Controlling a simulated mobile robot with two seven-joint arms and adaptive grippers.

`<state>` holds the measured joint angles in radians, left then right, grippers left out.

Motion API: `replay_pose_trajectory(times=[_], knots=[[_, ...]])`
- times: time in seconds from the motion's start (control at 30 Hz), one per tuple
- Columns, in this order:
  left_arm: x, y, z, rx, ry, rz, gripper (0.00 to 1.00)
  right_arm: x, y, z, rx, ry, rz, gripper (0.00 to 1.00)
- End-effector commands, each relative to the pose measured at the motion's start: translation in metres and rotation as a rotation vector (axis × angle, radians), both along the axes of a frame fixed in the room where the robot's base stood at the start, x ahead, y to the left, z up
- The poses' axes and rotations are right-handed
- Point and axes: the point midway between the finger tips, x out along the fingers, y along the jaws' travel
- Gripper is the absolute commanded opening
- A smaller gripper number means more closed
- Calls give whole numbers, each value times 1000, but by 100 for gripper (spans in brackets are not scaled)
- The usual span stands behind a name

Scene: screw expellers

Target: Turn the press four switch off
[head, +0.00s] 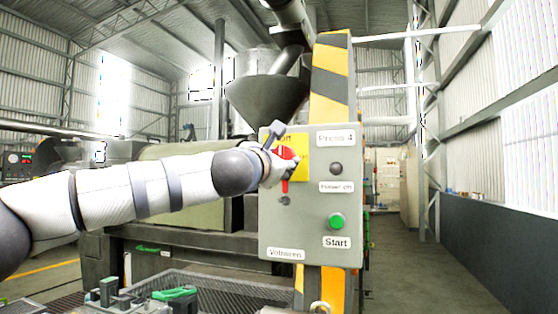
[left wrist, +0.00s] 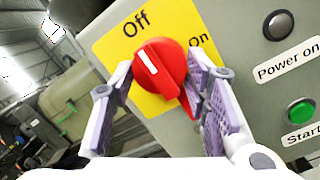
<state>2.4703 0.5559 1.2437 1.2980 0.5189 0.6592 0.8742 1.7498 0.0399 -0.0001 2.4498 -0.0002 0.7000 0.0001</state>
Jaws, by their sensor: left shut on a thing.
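The press four switch is a red rotary knob (left wrist: 165,72) on a yellow plate (left wrist: 110,45) marked Off and On. It also shows in the head view (head: 287,152), partly hidden by my gripper. In the left wrist view its white mark points up and left, toward the Off label. My left gripper (left wrist: 160,90) is shut on the knob, one finger on each side; in the head view the gripper (head: 280,165) is at the panel's upper left. My right gripper is not in view.
The grey control box (head: 310,225), labelled Press 4, carries a dark power lamp (head: 336,168) and a green Start button (head: 337,221) to the right of and below the switch. A striped post (head: 330,75) stands behind it. A dark mesh tray (head: 220,290) lies below left. Floor is open at right.

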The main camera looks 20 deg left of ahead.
Motion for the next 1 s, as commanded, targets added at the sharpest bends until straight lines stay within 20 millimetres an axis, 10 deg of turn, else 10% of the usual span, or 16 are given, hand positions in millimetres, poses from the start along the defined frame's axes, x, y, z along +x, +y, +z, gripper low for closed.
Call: replay_pose_trajectory(times=[0.13, 0.17, 0.23, 0.63, 1.0], knots=[[0, 0, 1, -3, -2, -1, 15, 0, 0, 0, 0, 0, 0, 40], [0, 0, 1, -3, -2, -1, 49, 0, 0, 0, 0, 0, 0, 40], [0, 0, 1, -2, -2, -1, 63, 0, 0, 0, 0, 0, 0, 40], [-10, 1, 0, -1, 0, -2, 63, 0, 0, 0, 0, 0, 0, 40], [-98, 4, -13, -2, -3, -1, 63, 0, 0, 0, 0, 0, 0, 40]])
